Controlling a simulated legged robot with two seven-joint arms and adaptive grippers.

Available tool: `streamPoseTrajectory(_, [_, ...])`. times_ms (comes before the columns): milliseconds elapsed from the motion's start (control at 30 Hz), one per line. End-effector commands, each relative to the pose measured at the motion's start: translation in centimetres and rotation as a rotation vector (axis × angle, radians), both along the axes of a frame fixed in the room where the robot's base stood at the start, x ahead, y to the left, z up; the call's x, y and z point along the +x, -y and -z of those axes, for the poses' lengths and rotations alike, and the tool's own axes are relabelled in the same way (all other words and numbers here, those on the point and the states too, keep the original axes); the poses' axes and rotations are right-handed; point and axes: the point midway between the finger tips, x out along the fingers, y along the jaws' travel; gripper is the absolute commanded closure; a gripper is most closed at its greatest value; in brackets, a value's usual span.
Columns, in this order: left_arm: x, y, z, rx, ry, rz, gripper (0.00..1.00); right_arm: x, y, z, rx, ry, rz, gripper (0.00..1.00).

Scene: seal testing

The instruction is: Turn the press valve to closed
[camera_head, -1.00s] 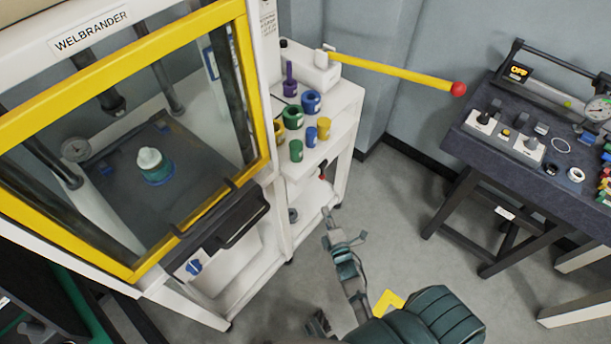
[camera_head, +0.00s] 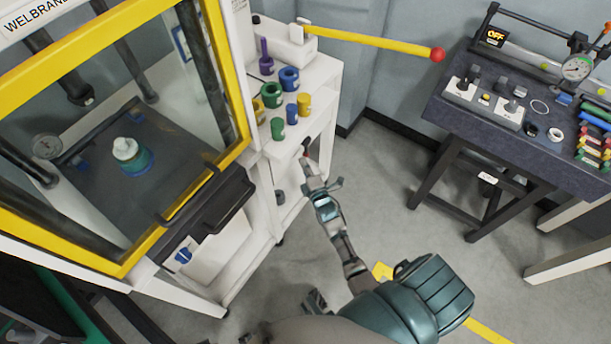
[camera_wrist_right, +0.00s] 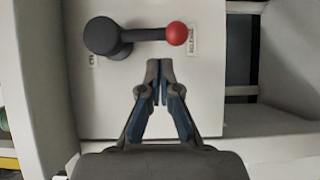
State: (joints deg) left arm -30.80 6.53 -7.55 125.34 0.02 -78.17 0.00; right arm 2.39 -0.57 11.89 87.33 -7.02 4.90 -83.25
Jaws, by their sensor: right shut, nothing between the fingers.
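The press valve (camera_wrist_right: 122,37) is on a white panel in the right wrist view. It has a dark round hub at the left and a lever pointing right, ending in a red ball (camera_wrist_right: 177,33). Small labels sit by the hub and the ball; I cannot read them surely. My right gripper (camera_wrist_right: 159,80) is shut and empty, its fingertips just below the lever, apart from it in the picture. In the head view the right gripper (camera_head: 314,180) is by the side of the white press cabinet, near the small red-tipped valve (camera_head: 305,152).
The yellow-framed press (camera_head: 226,70) stands left, with a yellow bar (camera_head: 375,42) ending in a red ball reaching right above. Coloured rings and cylinders stand on the cabinet shelf (camera_head: 318,80). A dark bench (camera_head: 440,100) with gauges stands right. Grey floor lies between.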

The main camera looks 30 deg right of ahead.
Motion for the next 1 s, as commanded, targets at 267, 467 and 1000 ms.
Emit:
streamPoseTrajectory(267, [-0.1, 0.0, -0.9, -0.001, 0.003, -0.001, 1.00, 1.2, 1.8, 0.0, 0.002, 0.000, -0.001, 1.00])
streamPoseTrajectory(467, [0.0, 0.0, -0.9, -0.001, 0.002, -0.001, 1.00, 1.2, 1.8, 0.0, 0.002, 0.000, -0.001, 1.00])
streamPoseTrajectory(1000, [-0.3, -0.1, -3.1, -0.001, 0.011, -0.002, 1.00, 1.3, 2.2, 0.2, -0.048, 0.021, 0.001, 1.00])
